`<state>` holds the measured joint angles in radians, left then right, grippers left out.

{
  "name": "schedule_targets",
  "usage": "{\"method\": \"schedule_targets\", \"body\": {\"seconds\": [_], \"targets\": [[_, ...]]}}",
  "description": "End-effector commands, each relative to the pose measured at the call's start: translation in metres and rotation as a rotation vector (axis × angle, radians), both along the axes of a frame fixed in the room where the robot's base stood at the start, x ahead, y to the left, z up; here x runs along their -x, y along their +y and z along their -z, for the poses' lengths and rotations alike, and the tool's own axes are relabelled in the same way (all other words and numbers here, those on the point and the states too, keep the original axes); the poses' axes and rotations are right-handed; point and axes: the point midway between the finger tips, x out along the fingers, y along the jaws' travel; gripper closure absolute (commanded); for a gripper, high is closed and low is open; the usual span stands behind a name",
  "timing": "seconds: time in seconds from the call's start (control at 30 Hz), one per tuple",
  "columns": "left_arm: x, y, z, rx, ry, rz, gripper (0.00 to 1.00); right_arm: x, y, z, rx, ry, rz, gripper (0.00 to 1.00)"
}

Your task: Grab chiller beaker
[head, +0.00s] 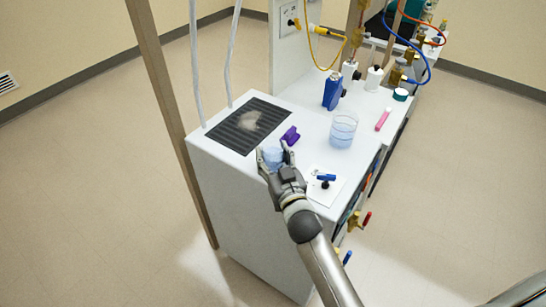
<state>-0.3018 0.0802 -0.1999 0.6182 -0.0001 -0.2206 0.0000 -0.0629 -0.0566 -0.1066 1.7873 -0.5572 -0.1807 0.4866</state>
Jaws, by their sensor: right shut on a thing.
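My right gripper (273,160) reaches in from the bottom right over the white bench top. Its fingers are shut around a small light-blue, beaker-like vessel (272,155), near the front edge. Its lower part is hidden by the gripper, and I cannot tell whether it touches the bench. A larger clear beaker (343,130) with pale-blue tint stands upright further right, apart from the gripper. I cannot tell from labels which is the chiller beaker. My left gripper is not in view.
A purple item (290,135) lies just beyond the gripper. A dark vent grille (248,124) is to the left. A white plate with a blue-handled valve (326,180) is close on the right. A blue bottle (332,91) and a pink item (383,119) stand or lie behind.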

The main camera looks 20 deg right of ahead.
Motion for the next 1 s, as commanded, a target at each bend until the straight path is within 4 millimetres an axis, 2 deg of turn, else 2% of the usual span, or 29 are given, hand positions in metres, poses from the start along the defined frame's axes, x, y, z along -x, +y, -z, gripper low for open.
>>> {"method": "schedule_targets", "body": {"seconds": [0.37,0.7,1.0], "targets": [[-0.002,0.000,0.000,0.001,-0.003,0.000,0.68,0.000,0.000,-0.006,0.000,-0.003,0.000,0.76],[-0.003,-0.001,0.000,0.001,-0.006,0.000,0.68,0.000,0.000,-0.033,0.000,-0.004,-0.001,0.76],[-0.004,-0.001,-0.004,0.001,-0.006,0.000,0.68,0.026,-0.002,-0.063,0.001,-0.004,0.000,0.76]]}}
